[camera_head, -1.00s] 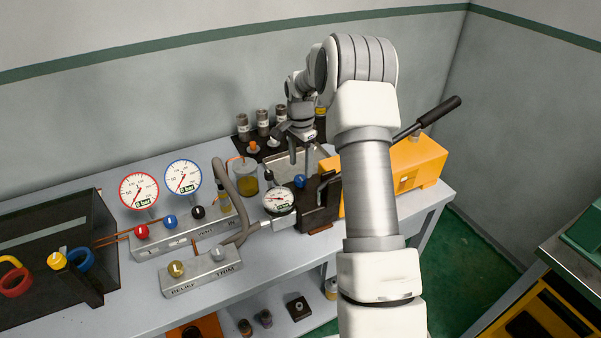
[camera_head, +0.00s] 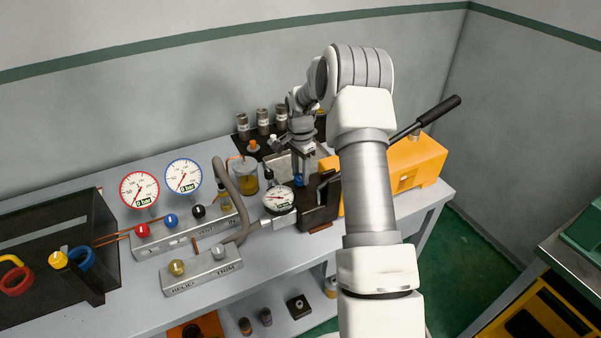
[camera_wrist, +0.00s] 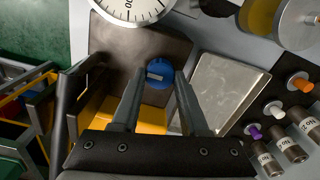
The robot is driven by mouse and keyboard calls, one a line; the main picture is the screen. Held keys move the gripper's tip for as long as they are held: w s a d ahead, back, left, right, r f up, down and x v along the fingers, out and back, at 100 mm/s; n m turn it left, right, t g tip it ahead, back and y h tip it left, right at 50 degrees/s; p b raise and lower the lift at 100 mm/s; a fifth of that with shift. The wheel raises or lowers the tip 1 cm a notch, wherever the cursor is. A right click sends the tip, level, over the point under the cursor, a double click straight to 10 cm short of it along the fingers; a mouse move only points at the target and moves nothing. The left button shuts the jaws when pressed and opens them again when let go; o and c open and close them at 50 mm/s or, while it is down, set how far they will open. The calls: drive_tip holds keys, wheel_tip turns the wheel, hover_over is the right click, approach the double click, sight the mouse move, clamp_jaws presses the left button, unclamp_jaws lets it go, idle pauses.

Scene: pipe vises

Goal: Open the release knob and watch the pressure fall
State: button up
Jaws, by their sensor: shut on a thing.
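The blue knob (camera_head: 299,181) sits on top of the dark pump block (camera_head: 318,212). In the wrist view the blue knob (camera_wrist: 160,73) shows between my fingertips, with a pale marker bar across it. My gripper (camera_head: 301,172) points down over the block and is shut on this knob. A round white gauge (camera_head: 279,198) stands just left of the block. Its needle is too small to read surely in the head view. Only the lower part of its dial (camera_wrist: 132,8) shows at the top of the wrist view.
Two gauges, red-rimmed (camera_head: 139,190) and blue-rimmed (camera_head: 183,175), stand over a manifold with red, blue and black knobs. A relief/trim block (camera_head: 201,271) lies in front. A yellow box (camera_head: 410,165) and black-handled lever (camera_head: 432,115) are at right. Small bottles (camera_head: 263,121) stand behind.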

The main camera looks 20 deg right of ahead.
clamp_jaws()
drive_tip(key=shift+n, duration=0.3)
drive_tip(key=n+b, duration=0.1)
drive_tip(key=n, duration=0.2)
drive_tip(key=shift+b, duration=0.3)
drive_tip(key=n+b, duration=0.1)
drive_tip(key=n, duration=0.7)
drive_tip(key=shift+r+n+b, duration=0.1)
drive_tip(key=shift+n+b, duration=0.3)
drive_tip(key=shift+n, duration=1.6)
drive_tip(key=shift+w, duration=0.1)
